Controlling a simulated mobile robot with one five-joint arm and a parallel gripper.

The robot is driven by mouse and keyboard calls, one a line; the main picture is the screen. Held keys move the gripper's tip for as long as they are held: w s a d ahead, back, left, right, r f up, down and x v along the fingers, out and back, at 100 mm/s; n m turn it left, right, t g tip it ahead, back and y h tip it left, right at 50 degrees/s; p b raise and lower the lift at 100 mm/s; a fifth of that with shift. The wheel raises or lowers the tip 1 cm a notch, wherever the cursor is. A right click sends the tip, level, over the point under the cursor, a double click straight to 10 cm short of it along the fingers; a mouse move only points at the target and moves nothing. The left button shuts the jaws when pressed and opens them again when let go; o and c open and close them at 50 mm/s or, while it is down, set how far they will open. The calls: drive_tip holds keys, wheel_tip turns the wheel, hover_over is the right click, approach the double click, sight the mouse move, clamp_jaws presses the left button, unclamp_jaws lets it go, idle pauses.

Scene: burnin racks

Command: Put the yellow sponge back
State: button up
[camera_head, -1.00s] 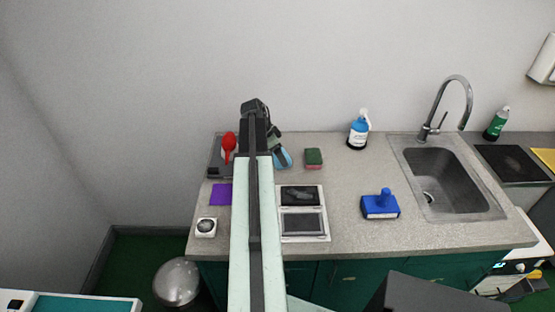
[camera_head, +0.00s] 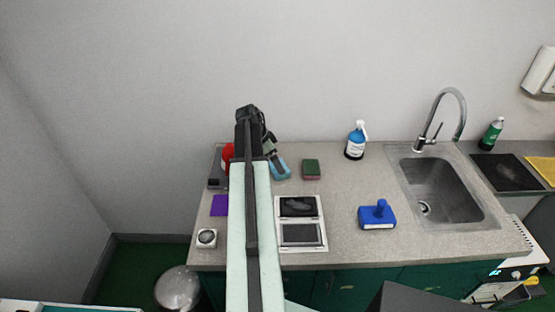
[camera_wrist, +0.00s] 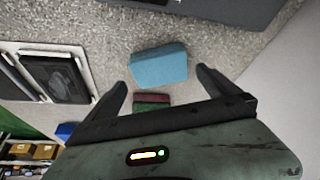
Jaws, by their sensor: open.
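No yellow sponge can be made out for certain. A flat yellow piece (camera_head: 543,168) lies at the far right edge in the head view, cut off by the frame; I cannot tell whether it is a sponge or a cloth. My gripper (camera_wrist: 162,84) is open and empty, pointing down over the back left of the counter. A light blue sponge-like block (camera_wrist: 159,66) lies just ahead of the fingertips, apart from them. It also shows beside my arm in the head view (camera_head: 281,170). A red-and-green sponge (camera_head: 311,170) lies to its right.
The grey counter (camera_head: 345,185) holds a blue brush-like block (camera_head: 377,215), a framed panel (camera_head: 301,223), a blue spray bottle (camera_head: 356,141) and a purple square (camera_head: 219,206). A sink (camera_head: 440,185) and green bottle (camera_head: 491,134) are at the right. A red object (camera_head: 227,155) is partly hidden by my arm.

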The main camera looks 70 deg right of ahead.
drive_tip(key=p+v, duration=0.6)
drive_tip(key=v, duration=0.2)
drive_tip(key=shift+r, duration=0.25)
drive_tip(key=w+a+f+n+t+y, duration=0.1)
drive_tip(key=w+a+n, duration=0.5)
drive_tip(key=w+a, duration=0.7)
drive_tip(key=w+a+n+t, duration=0.2)
drive_tip(key=w+a+n, duration=0.4)
drive_tip(key=w+a, duration=0.6)
drive_tip(key=w+a+n+y, duration=0.2)
drive_tip(key=a+n, duration=1.3)
drive_tip(key=a, duration=2.4)
wheel_tip(320, 180, down, 5)
drive_tip(key=b, duration=0.4)
drive_tip(key=shift+d+f, duration=0.15)
drive_tip(key=shift+f, duration=0.05)
